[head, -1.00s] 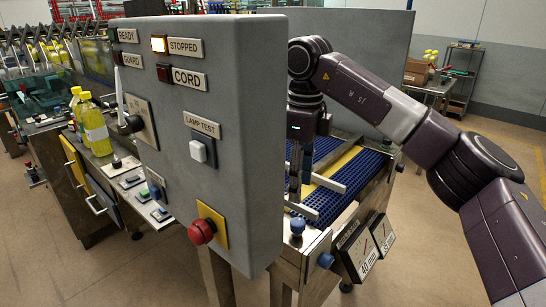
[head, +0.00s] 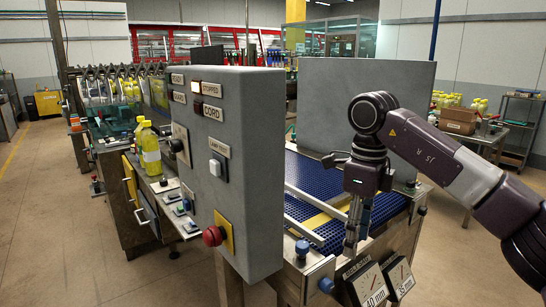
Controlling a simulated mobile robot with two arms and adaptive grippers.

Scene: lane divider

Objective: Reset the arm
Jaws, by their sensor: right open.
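My right arm comes in from the right. My right gripper (head: 352,232) points down, open and empty, above the near right edge of the blue conveyor (head: 316,180). The conveyor has a yellow lane strip (head: 328,215) and metal guide rails. The gripper hides part of the conveyor's near right side. My left gripper is not in the head view.
A grey control panel (head: 252,150) with a red stop button (head: 214,236) stands left of the conveyor. Yellow bottles (head: 150,150) stand on the bench beyond it. Two dial plates (head: 371,288) hang at the conveyor's near end. Open floor lies left and right.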

